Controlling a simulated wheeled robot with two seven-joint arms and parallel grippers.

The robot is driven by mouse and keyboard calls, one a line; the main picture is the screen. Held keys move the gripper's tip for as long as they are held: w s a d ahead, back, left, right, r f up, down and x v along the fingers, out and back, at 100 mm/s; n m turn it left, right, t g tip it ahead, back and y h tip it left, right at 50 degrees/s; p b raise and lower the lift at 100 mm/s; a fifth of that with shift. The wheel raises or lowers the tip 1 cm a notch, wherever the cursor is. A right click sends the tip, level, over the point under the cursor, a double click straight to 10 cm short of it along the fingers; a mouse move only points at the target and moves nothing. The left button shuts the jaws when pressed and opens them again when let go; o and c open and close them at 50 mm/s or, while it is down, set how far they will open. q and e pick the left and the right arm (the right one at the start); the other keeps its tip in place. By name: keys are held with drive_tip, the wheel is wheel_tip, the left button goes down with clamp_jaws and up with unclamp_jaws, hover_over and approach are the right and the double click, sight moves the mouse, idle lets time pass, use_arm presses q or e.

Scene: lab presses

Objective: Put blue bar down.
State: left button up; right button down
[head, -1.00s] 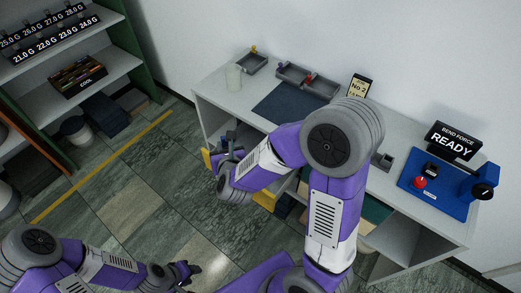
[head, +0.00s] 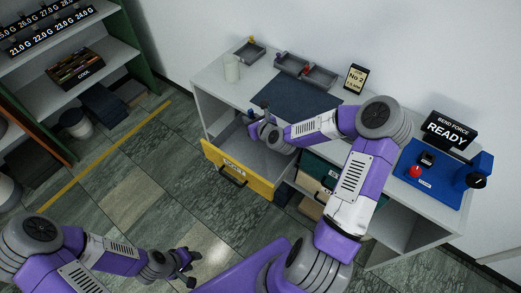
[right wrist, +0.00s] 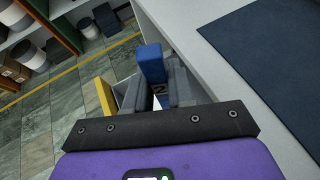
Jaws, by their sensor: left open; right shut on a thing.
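The blue bar (right wrist: 151,62) is between the fingers of my right gripper (right wrist: 162,88) in the right wrist view, with its end sticking out past them. In the head view my right gripper (head: 262,130) is above the open yellow-fronted drawer, by the table's front edge; the bar is too small there to make out clearly. A dark blue mat (head: 290,97) lies bare on the table, behind and right of this gripper; it also shows in the right wrist view (right wrist: 275,45). My left gripper (head: 188,268) is open and empty, low over the floor.
The yellow-fronted drawer (head: 238,172) stands open from the table (head: 215,82). A blue press (head: 440,180) with a READY display (head: 449,131) stands right.

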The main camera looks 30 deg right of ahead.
drive_tip(key=d, duration=0.1)
drive_tip(key=b, duration=0.4)
hover_over(256, 155)
wheel_tip(256, 155, down, 18)
drive_tip(key=shift+d, duration=0.1)
drive_tip(key=shift+f+b, duration=0.25)
drive_tip(key=shift+b, duration=0.15)
drive_tip(key=c, duration=1)
unclamp_jaws()
drive_tip(key=shift+r, duration=0.1)
drive_tip(key=shift+r, duration=0.1)
